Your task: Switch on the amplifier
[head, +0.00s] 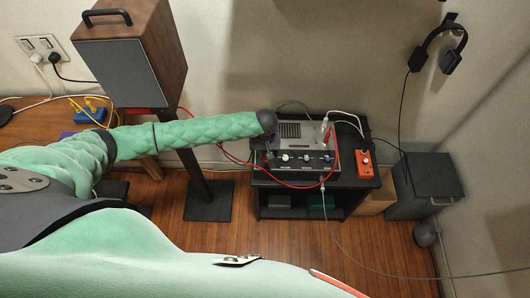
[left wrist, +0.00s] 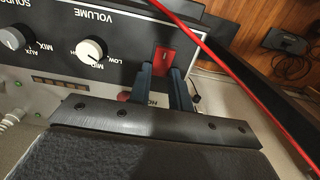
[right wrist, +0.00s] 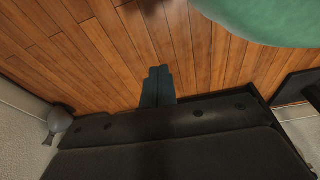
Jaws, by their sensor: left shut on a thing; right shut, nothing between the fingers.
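The amplifier (head: 293,133) is a grey and black box on a black stand, with a row of knobs on its front panel. In the left wrist view its panel (left wrist: 125,52) shows a white VOLUME knob (left wrist: 91,50) and a red switch (left wrist: 163,56). My left gripper (left wrist: 162,74) has its two dark fingers on either side of the red switch, shut on it. I cannot tell whether the switch is on or off. My right gripper (right wrist: 158,72) is shut and empty above the wooden floor.
A red cable (head: 290,186) loops in front of the amplifier and crosses close by the left fingers (left wrist: 235,70). An orange pedal (head: 363,163) sits on the black stand (head: 268,205), right of the amplifier. A speaker (head: 128,55) stands at left; headphones (head: 438,50) hang on the wall.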

